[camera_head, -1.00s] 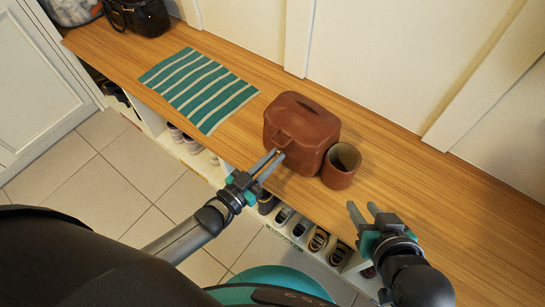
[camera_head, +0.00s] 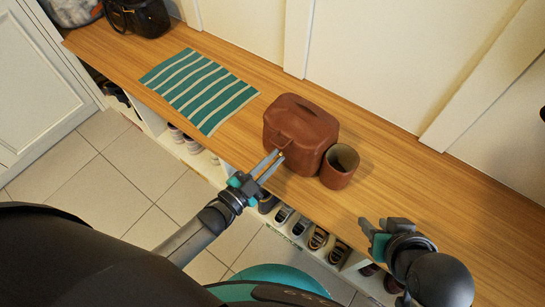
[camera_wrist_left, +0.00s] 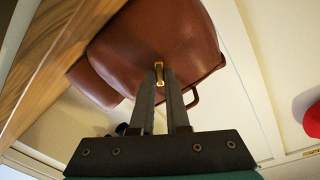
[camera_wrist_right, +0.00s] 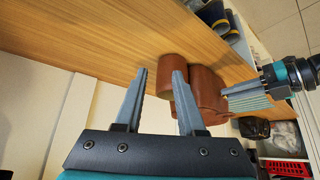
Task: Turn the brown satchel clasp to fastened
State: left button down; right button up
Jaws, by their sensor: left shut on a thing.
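The brown satchel (camera_head: 303,130) stands upright on the wooden bench. Its small gold clasp (camera_wrist_left: 159,72) shows on its front in the left wrist view. My left gripper (camera_head: 275,158) is at the front of the satchel, with its fingertips shut on the clasp. My right gripper (camera_head: 368,230) is apart from the satchel, over the bench's front edge to the right. In the right wrist view its two fingers (camera_wrist_right: 160,88) are spread and empty, with the satchel (camera_wrist_right: 208,95) beyond them.
A brown cup (camera_head: 340,165) stands right beside the satchel. A teal striped mat (camera_head: 198,90) lies to the left on the bench (camera_head: 450,200), and a black bag (camera_head: 138,17) is at the far left. Shoes (camera_head: 318,238) sit in cubbies below. The bench's right side is clear.

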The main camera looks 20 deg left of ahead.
pick_arm(q)
jog(key=m, duration=0.5)
jog(key=shift+f+m, duration=0.1)
jog(key=shift+m, duration=0.2)
jog(key=m, duration=0.3)
jog(key=shift+f+m+b, duration=0.1)
jog(key=shift+m+b, duration=0.2)
jog(key=shift+m, duration=1.2)
pick_arm(e)
jog(key=shift+w+a+f+t+y, duration=0.15)
jog(key=shift+w+a+t+y, duration=0.25)
jog(key=shift+a, duration=0.3)
pick_arm(q)
jog(key=c, duration=0.9)
grip_release()
pick_arm(e)
jog(key=shift+w+d, duration=0.1)
